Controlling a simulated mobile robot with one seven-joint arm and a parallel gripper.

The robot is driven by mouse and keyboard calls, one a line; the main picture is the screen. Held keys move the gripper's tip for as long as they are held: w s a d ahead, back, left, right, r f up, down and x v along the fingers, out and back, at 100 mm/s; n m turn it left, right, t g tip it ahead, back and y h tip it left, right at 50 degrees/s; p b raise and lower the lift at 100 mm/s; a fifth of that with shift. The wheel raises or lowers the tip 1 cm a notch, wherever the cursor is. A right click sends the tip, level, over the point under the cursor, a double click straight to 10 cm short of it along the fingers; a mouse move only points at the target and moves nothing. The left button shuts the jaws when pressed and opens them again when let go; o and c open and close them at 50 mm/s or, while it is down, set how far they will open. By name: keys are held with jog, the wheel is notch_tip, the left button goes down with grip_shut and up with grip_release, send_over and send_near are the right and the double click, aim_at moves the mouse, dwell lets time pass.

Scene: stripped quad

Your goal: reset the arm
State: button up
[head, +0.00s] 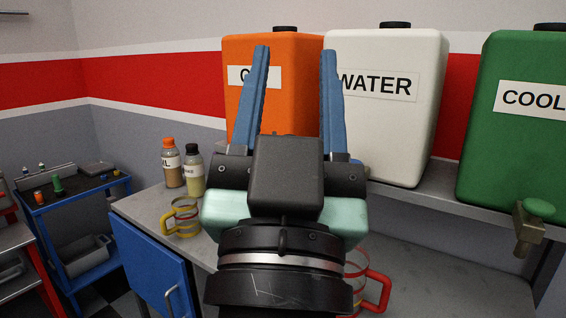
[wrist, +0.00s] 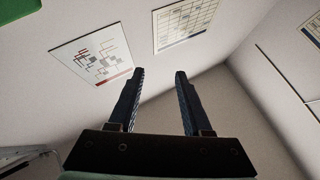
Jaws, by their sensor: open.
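My gripper (head: 294,62) stands in the middle of the head view, with its two blue fingers pointing up and spread apart. The space between the fingers is empty; the orange tank shows through it. In the wrist view my gripper (wrist: 159,74) is also open, with only the wall behind it. The gripper is in front of the tanks in the picture, and its body hides part of the workbench.
An orange tank (head: 290,110), a white water tank (head: 395,130) and a green tank (head: 520,150) stand on a shelf. Two bottles (head: 173,165) (head: 193,172), a yellow-handled jug (head: 182,218) and a red-handled jug (head: 376,290) are on the workbench (head: 145,212). A blue cart (head: 75,205) is left.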

jog(key=s+r+n+t+y+p, duration=0.1)
jog(key=r+p, duration=0.6)
jog(key=r, duration=0.3)
jog(key=s+r+y+p, duration=0.1)
jog(key=s+r+p, duration=0.1)
jog(key=r+p, duration=0.6)
notch_tip(320, 180, up, 2)
jog(key=shift+s+a+r+n+t, duration=0.1)
jog(key=shift+s+a+n+t, duration=0.15)
jog(key=shift+a+n+t, duration=0.2)
jog(key=shift+a, duration=0.1)
